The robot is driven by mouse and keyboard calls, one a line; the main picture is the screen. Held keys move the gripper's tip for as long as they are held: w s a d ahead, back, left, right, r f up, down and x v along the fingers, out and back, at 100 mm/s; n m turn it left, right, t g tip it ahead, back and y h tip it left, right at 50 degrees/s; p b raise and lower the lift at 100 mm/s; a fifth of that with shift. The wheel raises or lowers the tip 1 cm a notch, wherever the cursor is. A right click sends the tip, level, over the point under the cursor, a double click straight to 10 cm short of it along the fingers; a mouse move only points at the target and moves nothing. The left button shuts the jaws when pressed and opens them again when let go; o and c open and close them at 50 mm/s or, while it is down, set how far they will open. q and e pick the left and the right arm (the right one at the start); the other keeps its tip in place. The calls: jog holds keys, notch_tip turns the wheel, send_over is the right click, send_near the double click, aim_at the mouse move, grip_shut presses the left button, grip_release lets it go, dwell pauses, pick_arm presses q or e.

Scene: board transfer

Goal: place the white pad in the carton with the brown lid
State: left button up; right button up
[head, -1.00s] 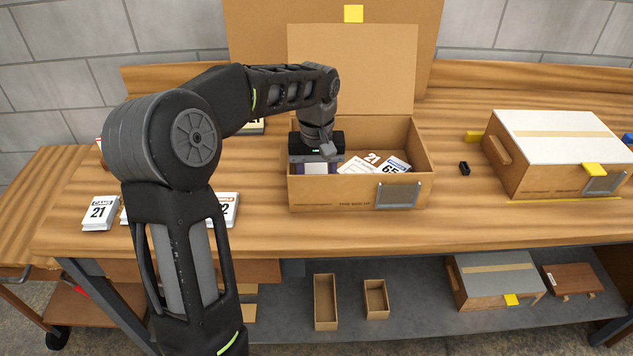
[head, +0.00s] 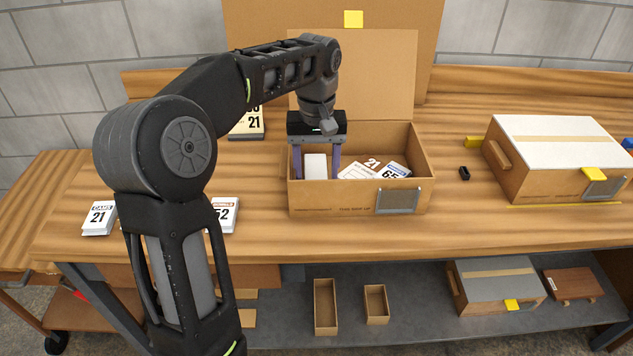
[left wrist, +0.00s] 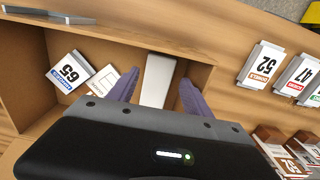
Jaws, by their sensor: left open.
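The carton with the brown lid (head: 352,70) stands open in the middle of the bench, its lid raised at the back. The white pad (head: 315,167) is inside the carton, at its left end. My left gripper (head: 316,172) is above that end, open, with its purple fingers reaching down on either side of the pad. The left wrist view shows the white pad (left wrist: 157,82) between the spread fingers, with gaps beside it. Other pads, one marked 65 (head: 396,171), lie to its right in the carton. My right gripper is not in view.
A closed carton with a white lid (head: 560,142) stands at the right. A small black item (head: 464,173) lies between the cartons. The bench in front is clear.

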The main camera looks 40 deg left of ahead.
pick_arm(q)
notch_tip(320, 180, up, 6)
jog(key=p, duration=0.3)
jog(key=shift+p, duration=0.35)
